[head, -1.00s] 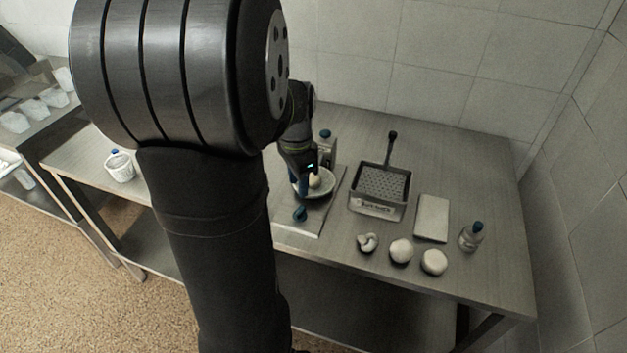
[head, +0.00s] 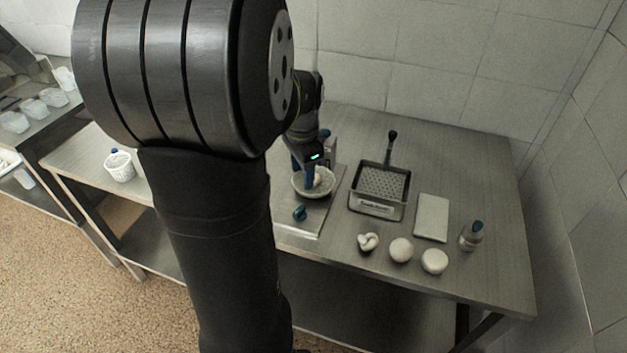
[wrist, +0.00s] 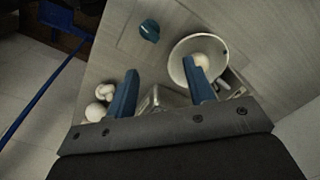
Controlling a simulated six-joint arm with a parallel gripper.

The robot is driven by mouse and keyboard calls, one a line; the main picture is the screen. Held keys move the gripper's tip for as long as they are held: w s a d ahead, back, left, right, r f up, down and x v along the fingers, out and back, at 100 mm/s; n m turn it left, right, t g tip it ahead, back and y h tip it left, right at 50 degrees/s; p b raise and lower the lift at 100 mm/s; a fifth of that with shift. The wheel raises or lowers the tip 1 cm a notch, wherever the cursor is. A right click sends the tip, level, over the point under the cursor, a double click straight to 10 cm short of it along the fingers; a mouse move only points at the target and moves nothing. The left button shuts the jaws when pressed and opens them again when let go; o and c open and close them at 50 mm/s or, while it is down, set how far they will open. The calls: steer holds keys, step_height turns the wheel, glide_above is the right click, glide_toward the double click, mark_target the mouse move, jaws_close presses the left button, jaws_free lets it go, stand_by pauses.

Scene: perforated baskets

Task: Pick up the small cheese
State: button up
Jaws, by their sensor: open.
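A small round white cheese (head: 319,179) lies in the shallow round pan (head: 299,188) of the scale. My gripper (head: 312,172) is over the pan. In the wrist view its blue fingers (wrist: 160,82) are wide apart with nothing held between them. One finger reaches over the pan beside the cheese; the other is outside the pan. Whether a finger touches the cheese cannot be told.
A perforated basket with a handle (head: 380,186) stands right of the scale. A white board (head: 432,217), a bottle (head: 472,235), two round cheeses (head: 401,250) (head: 434,261) and a knotted one (head: 368,242) are farther right and in front. A white perforated basket (head: 119,166) stands left.

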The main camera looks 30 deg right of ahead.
steer(key=w+d+r+t, duration=0.2)
steer(key=d+r, duration=0.4)
steer(key=x, duration=1.6)
steer(key=shift+w+d+f, duration=0.1)
steer(key=shift+w+f, duration=0.15)
steer(key=shift+w, duration=0.05)
steer(key=c, duration=0.8)
steer(key=shift+c, duration=0.2)
